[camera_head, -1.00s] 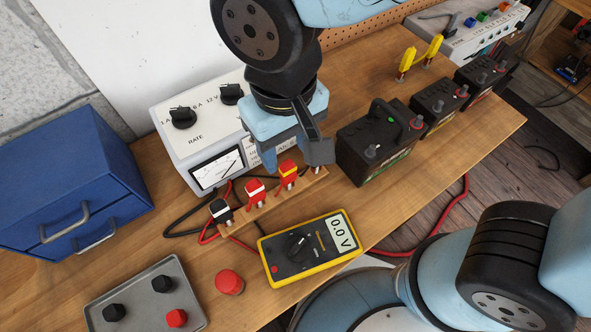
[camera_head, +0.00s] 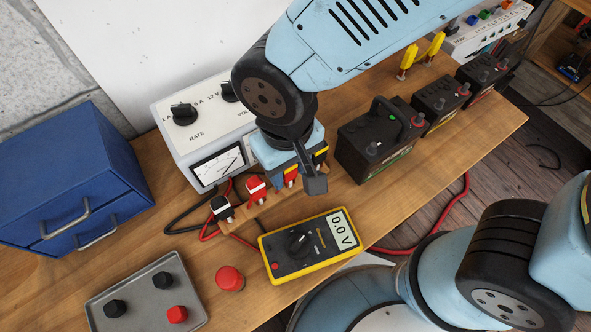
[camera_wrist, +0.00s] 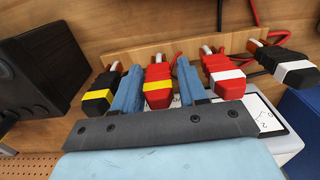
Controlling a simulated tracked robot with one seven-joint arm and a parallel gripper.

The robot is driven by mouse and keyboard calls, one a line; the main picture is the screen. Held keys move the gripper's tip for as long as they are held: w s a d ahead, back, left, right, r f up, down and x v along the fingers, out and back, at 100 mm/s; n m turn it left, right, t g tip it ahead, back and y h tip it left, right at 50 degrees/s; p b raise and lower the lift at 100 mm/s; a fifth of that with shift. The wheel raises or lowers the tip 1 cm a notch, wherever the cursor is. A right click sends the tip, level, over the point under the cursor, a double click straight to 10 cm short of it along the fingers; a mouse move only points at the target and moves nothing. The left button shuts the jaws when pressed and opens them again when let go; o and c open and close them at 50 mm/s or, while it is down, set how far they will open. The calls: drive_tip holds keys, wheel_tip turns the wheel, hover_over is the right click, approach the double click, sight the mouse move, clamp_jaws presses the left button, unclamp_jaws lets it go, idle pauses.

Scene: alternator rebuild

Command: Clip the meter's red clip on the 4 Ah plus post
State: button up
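The red clip with a yellow band (camera_wrist: 158,85) stands in the wooden clip rack (camera_wrist: 120,58), and it also shows partly hidden in the head view (camera_head: 291,180). My gripper (camera_wrist: 159,68) is open, with one finger on each side of this clip; small gaps seem to remain. In the head view my gripper (camera_head: 295,172) is low over the rack. The yellow meter (camera_head: 308,246) lies in front, reading 0.0 V. Three black batteries stand to the right: a large handled one (camera_head: 377,140), a middle one (camera_head: 440,105) and a far one (camera_head: 484,77). Their red posts show; their ratings are unreadable.
The rack also holds a black clip with a yellow band (camera_wrist: 101,92), a red white-banded clip (camera_wrist: 222,75) and a black white-banded clip (camera_wrist: 290,68). The charger (camera_head: 188,130) stands behind. A red button (camera_head: 229,279) and grey tray (camera_head: 146,295) are at front left.

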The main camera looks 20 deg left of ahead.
drive_tip(key=c, duration=0.5)
drive_tip(key=shift+r, duration=2)
